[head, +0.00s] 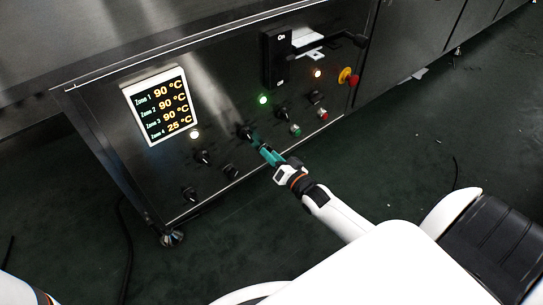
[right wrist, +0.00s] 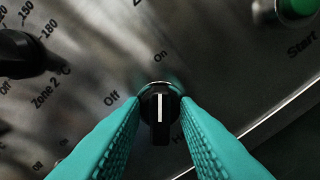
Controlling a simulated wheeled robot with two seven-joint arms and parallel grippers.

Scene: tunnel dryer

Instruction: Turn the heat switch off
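The heat switch (right wrist: 160,118) is a small black knob with a white pointer line, centred in the right wrist view. Its line points up toward the "On" mark; "Off" is printed to its upper left. The label below it is mostly hidden, with only an "H" showing. My right gripper (right wrist: 161,112) has its teal fingers on either side of the knob, with a narrow gap beside the handle. In the head view my right gripper (head: 267,151) is at the lower middle of the panel and hides the switch. My left gripper is out of view.
The panel carries a zone display (head: 160,106) reading 90, 90, 90 and 25 °C. Several other black knobs sit close by, including a Zone 2 knob (right wrist: 22,52). A green start button (right wrist: 298,6) and a red-yellow emergency stop (head: 347,76) lie to the right.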

